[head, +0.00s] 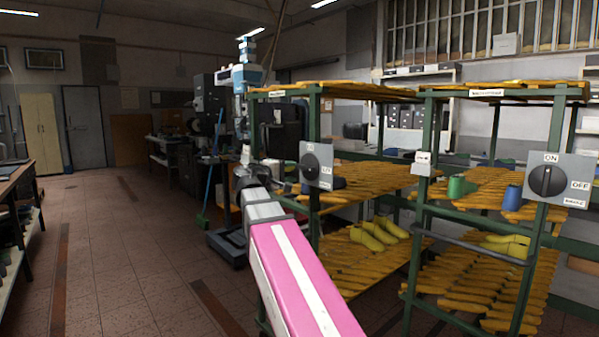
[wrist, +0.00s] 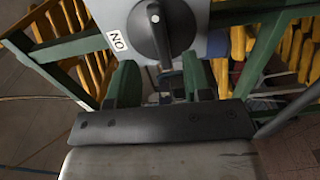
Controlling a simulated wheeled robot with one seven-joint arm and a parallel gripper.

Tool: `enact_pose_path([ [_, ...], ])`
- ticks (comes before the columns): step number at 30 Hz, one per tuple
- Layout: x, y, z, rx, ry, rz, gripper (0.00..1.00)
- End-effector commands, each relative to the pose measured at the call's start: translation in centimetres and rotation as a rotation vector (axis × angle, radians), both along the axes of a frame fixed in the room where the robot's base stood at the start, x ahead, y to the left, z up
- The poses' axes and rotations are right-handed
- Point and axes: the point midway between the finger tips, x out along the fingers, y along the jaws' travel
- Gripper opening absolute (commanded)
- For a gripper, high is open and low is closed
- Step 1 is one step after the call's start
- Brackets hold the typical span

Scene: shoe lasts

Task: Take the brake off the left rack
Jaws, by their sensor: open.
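The left rack (head: 314,220) is a green frame with yellow slatted shelves. On its front post is a grey brake plate (head: 325,170) with a round black knob (head: 310,166). In the wrist view the knob (wrist: 162,30) has a raised grip bar with a white mark, and an "ON" label (wrist: 118,40) shows to its left. I cannot tell for sure which setting it points to. My gripper (head: 284,180) is just left of the plate. In the wrist view my gripper (wrist: 160,86) is open, its fingers apart and short of the knob, with nothing between them.
A second rack (head: 415,235) stands to the right, with its own brake knob (head: 546,181) and ON and OFF labels. Yellow shoe lasts (head: 373,235) lie on a shelf of the left rack. A machine (head: 245,75) and blue broom (head: 212,165) stand behind. Floor at left is clear.

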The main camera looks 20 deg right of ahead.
Motion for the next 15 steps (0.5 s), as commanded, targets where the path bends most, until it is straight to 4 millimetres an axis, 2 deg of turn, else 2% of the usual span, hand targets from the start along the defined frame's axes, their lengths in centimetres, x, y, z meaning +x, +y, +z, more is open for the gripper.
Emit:
enact_pose_path([
  [6, -0.8, 2.0, 0.0, 0.001, -0.001, 0.000, 0.46],
  [15, -0.9, 2.5, 0.0, 0.000, -0.001, 0.000, 0.46],
])
